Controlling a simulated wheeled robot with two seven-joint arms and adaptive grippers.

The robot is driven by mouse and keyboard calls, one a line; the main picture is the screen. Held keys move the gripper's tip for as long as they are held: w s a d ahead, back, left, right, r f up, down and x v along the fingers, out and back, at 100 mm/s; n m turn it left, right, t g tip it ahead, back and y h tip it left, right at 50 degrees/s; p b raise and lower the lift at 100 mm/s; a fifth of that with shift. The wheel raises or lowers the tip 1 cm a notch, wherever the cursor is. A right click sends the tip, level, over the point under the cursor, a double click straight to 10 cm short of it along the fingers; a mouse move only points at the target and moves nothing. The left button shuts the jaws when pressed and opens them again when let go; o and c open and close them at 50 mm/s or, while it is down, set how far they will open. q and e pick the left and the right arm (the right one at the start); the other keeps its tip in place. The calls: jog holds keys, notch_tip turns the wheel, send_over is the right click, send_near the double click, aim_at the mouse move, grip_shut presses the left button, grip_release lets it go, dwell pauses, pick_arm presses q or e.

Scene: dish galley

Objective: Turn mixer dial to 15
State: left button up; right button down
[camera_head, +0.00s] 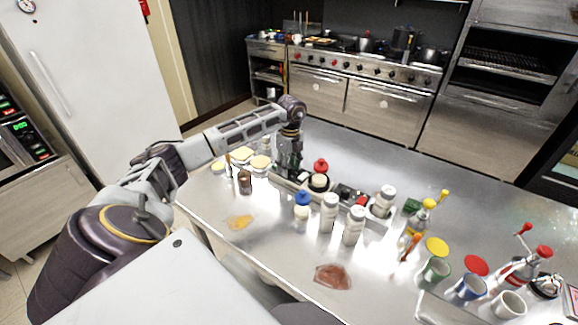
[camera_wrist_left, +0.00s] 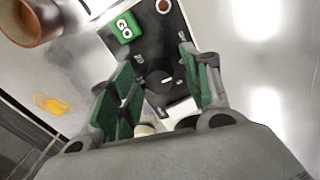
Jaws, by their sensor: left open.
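The mixer's dark control panel (camera_wrist_left: 150,45) shows in the left wrist view, with a green GO button (camera_wrist_left: 124,28) in its upper left. A dark round dial (camera_wrist_left: 166,82) with a small pale mark lies between the fingers of my left gripper (camera_wrist_left: 156,68). The fingers with green pads stand open on either side of it; I cannot tell whether they touch it. Dial numbers are not readable. In the head view my left gripper (camera_head: 289,163) points down over the counter and hides the dial. My right gripper is not in view.
A brown jar (camera_head: 245,184) stands left of the gripper, near pale-lidded jars (camera_head: 261,163). A blue-capped bottle (camera_head: 302,204), white bottles (camera_head: 329,210) and a red-topped item (camera_head: 320,167) stand close on the right. A yellow spill (camera_head: 240,222) lies toward the front edge.

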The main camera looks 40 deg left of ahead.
pick_arm(q)
jog(key=shift+c, duration=0.2)
jog(key=c, duration=1)
jog(key=shift+m, duration=0.3)
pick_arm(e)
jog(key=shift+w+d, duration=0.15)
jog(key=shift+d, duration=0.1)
